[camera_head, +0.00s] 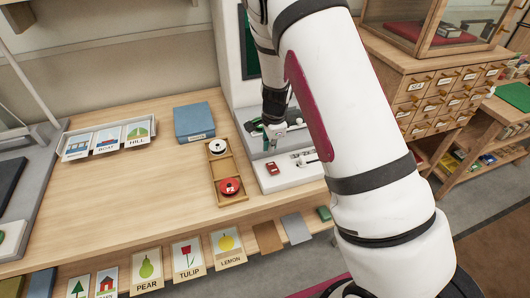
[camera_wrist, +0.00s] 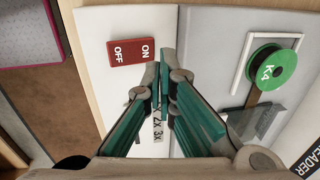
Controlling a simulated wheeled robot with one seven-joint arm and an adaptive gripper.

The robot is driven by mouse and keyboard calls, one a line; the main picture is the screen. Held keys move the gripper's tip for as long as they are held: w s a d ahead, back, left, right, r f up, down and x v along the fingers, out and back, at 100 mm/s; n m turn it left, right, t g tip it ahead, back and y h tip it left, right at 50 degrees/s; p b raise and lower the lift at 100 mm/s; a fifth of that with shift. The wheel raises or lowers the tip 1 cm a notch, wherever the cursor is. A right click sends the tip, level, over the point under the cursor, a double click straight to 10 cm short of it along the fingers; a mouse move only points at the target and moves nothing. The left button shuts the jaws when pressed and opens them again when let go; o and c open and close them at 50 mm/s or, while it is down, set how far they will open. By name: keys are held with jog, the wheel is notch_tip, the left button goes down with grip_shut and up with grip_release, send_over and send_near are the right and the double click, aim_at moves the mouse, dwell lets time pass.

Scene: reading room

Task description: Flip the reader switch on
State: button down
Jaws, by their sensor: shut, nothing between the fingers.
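The reader (camera_head: 237,75) is a pale machine with a dark screen, at the right end of the wooden desk. Its red switch (camera_head: 272,168) is on the white base. In the wrist view the red switch (camera_wrist: 131,51) shows the words OFF and ON; I cannot tell which side is pressed. My gripper (camera_head: 275,138) is over the reader's base, behind the switch in the head view. In the wrist view my gripper (camera_wrist: 166,72) is shut and empty, its fingertips beside the ON end of the switch. I cannot tell whether they touch it.
A green spool (camera_wrist: 271,67) marked K4 sits on the reader, near a 2X 3X label (camera_wrist: 158,125). Left of the reader are a wooden tray (camera_head: 228,170) with two spools and a blue box (camera_head: 194,122). Picture cards line the desk's front.

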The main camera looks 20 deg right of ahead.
notch_tip(320, 180, up, 9)
jog(key=w, duration=0.1)
jog(key=shift+w+b, duration=0.25)
jog(key=shift+b, duration=0.1)
jog(key=shift+f, duration=0.1)
jog(key=s+a+r+n+t+y, duration=0.1)
jog(key=s+a+r+n+y, duration=0.15)
jog(key=s+r+n, duration=1.05)
jog(key=s+r+n+t+h, duration=0.1)
jog(key=s+r, duration=0.3)
jog(key=s, duration=0.6)
jog(key=s+r+n+t+h, duration=0.1)
jog(key=s+r+n, duration=0.3)
jog(key=s, duration=0.6)
jog(key=shift+s+a+r, duration=0.15)
jog(key=shift+s+r, duration=0.05)
jog(key=shift+r, duration=0.25)
